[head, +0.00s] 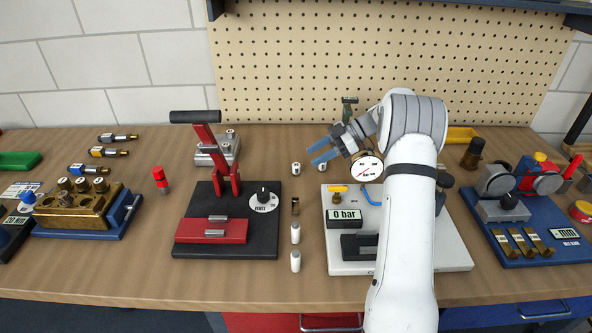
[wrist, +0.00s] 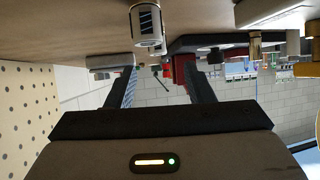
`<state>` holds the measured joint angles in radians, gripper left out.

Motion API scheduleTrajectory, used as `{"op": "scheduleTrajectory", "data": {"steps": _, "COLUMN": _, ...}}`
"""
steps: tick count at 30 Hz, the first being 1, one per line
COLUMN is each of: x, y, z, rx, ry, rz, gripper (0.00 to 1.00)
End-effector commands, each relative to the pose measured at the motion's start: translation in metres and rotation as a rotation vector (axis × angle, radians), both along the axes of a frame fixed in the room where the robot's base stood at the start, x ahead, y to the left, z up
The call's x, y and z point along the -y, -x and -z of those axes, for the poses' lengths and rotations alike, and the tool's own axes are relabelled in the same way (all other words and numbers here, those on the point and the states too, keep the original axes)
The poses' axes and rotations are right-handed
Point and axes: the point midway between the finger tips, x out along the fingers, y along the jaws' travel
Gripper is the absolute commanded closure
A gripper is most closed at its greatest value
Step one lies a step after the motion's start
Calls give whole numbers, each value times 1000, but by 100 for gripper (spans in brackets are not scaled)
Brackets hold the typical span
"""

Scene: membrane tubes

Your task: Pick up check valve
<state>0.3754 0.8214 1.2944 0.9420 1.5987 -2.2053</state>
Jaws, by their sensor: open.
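My gripper (head: 320,152) is open and empty, with blue-tipped fingers pointing left above the back of the bench. In the wrist view its two fingers (wrist: 160,75) are apart with nothing between them. I cannot tell for sure which part is the check valve. A small white cylinder with a dark striped band (wrist: 147,26) is close to the fingers in the wrist view, apart from them. In the head view, two small white-and-dark cylinders stand below the gripper, one at left (head: 296,168) and one at right (head: 322,167). A small brass-and-dark part (head: 295,206) stands farther forward.
A black base with a red lever press (head: 228,245) stands left. A pegboard (head: 300,60) rises behind.

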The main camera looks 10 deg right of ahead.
Motion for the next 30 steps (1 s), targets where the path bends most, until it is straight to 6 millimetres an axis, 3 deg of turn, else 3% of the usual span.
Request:
{"op": "scheduleTrajectory", "data": {"steps": 11, "x": -26, "y": -2, "z": 18, "rx": 18, "ry": -12, "rz": -7, "gripper": 52}}
{"op": "scheduleTrajectory", "data": {"steps": 20, "x": -61, "y": -2, "z": 39, "rx": 17, "ry": -11, "rz": -6, "gripper": 52}}
{"op": "scheduleTrajectory", "data": {"steps": 27, "x": -63, "y": -2, "z": 42, "rx": 20, "ry": -10, "rz": -4, "gripper": 52}}
{"op": "scheduleTrajectory", "data": {"steps": 30, "x": -63, "y": -2, "z": 42, "rx": 19, "ry": -10, "rz": -3, "gripper": 60}}
